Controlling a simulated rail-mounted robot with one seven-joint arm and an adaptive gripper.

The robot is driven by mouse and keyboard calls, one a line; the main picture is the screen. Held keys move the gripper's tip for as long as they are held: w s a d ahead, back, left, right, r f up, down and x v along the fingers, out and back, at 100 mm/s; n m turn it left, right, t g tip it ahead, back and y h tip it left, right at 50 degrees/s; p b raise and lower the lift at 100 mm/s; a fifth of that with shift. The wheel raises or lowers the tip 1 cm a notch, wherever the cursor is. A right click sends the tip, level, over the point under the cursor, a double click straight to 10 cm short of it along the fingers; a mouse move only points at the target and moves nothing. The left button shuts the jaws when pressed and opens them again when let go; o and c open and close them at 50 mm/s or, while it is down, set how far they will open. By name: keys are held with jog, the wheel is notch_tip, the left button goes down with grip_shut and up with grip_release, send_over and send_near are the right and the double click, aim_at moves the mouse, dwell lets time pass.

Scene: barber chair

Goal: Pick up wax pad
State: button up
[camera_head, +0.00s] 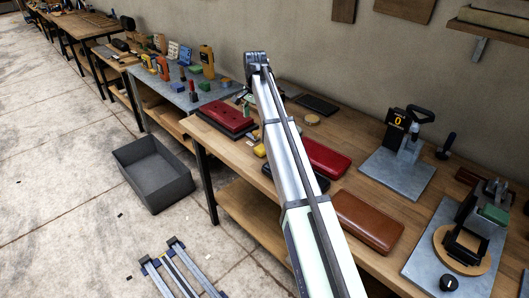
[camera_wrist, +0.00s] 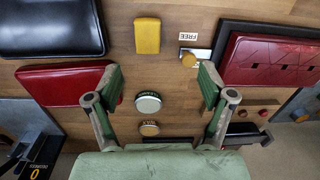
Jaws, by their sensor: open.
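In the wrist view, a small round pad with a tan top (camera_wrist: 149,128) and dark lettering lies on the wooden bench, low between my fingers. It looks like the wax pad, though the lettering is too small to be sure. A round pad with a pale, green-rimmed top (camera_wrist: 148,101) lies just above it in the picture. My gripper (camera_wrist: 160,82) is open above the bench, its green fingers wide apart on either side of both pads, with nothing between them held.
A yellow block (camera_wrist: 147,36), a black case (camera_wrist: 52,28), and red cases (camera_wrist: 62,82) and (camera_wrist: 268,60) lie around. A brown case (camera_head: 367,222) and metal presses (camera_head: 398,165) stand farther right. A grey bin (camera_head: 153,172) sits on the floor.

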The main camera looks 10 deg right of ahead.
notch_tip(320, 180, up, 2)
jog(key=d, duration=0.3)
jog(key=p, duration=0.3)
send_over(262, 147)
jog(key=shift+m, duration=0.4)
notch_tip(262, 147, down, 11)
jog(key=shift+s+d+f, duration=0.1)
jog(key=shift+d+f, duration=0.05)
jog(key=shift+w+f+p, duration=0.2)
jog(key=shift+f+p, duration=0.95)
jog(key=shift+f, duration=1.65)
jog(key=c, duration=1)
